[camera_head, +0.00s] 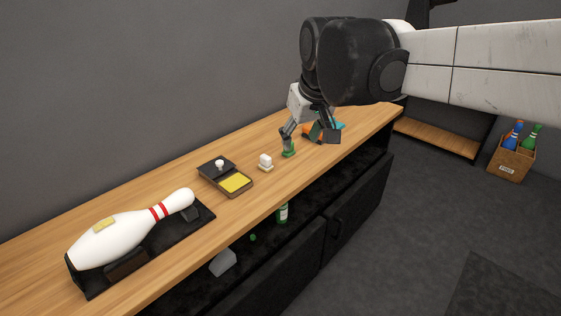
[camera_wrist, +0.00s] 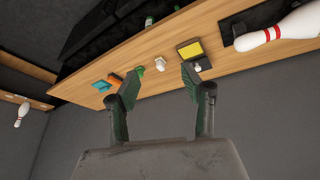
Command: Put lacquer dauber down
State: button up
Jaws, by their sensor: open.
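Nothing in view is clearly marked as the lacquer dauber, and I cannot tell which small item it is. A small white block-like piece (camera_head: 265,162) stands on the wooden counter; it also shows between my fingertips in the wrist view (camera_wrist: 160,64). Beside it is a small green item (camera_head: 288,152), partly behind a finger in the wrist view (camera_wrist: 140,71). A dark case with a yellow pad (camera_head: 235,183) and a white knob (camera_head: 219,164) lies nearer the pin.
A white bowling pin (camera_head: 120,235) with red stripes lies in a black cradle at the near left. Orange (camera_head: 311,131) and teal (camera_head: 339,125) items sit past my gripper. The counter (camera_head: 150,205) has bare wood between items.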

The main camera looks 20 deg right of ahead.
jog(key=s+f+m+t, duration=0.1)
jog(key=s+f, duration=0.3)
jog(key=s, duration=0.4)
jog(key=s+f+t, duration=0.1)
jog(key=s+f, duration=0.4)
jog(key=s, duration=0.3)
jog(key=shift+s+m, duration=0.15)
jog(key=shift+m, duration=0.25)
jog(key=shift+f, duration=0.15)
notch_tip(320, 180, down, 2)
jog(key=shift+f+b, duration=0.15)
jog(key=shift+b, duration=1.05)
